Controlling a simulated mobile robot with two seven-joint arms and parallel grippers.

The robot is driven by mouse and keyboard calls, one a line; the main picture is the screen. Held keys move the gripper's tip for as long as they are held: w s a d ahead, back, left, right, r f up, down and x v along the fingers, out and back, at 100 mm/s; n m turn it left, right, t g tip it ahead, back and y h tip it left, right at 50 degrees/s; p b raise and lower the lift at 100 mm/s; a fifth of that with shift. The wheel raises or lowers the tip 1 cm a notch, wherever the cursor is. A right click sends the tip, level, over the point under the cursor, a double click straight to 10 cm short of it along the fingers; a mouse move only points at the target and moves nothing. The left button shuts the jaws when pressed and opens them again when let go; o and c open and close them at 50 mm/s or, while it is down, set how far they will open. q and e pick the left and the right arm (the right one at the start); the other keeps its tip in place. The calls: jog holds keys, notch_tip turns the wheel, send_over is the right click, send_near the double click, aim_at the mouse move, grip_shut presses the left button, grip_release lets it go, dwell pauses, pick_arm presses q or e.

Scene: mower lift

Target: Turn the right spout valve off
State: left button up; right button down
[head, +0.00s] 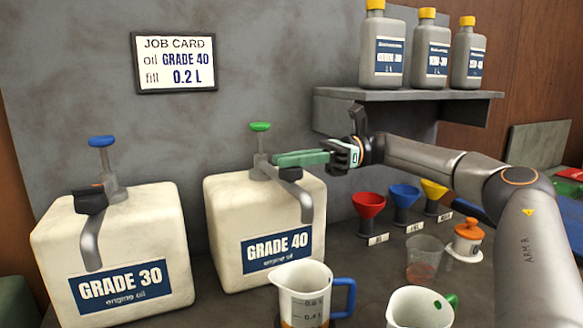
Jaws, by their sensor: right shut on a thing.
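The right spout valve is on the white GRADE 40 oil container (223,205), below its green-topped pump (260,127). Its green lever (300,158) points right, toward my right gripper (340,157). The right gripper is shut on the outer end of this lever. The grey spout (297,200) curves down in front of the container. I cannot tell whether oil is flowing. My left gripper is not in view.
The GRADE 30 container (55,240) with a blue-topped pump stands at left. A green-handled jug (412,305), a clear cup (424,258) and red, blue and yellow funnels (369,204) are at right. A shelf (410,96) with grey bottles hangs above.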

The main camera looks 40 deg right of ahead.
dwell(0.5)
jog(key=c, duration=0.9)
grip_release()
jog(key=shift+d, duration=0.3)
jog(key=shift+v, duration=3.45)
jog(key=shift+s, duration=0.1)
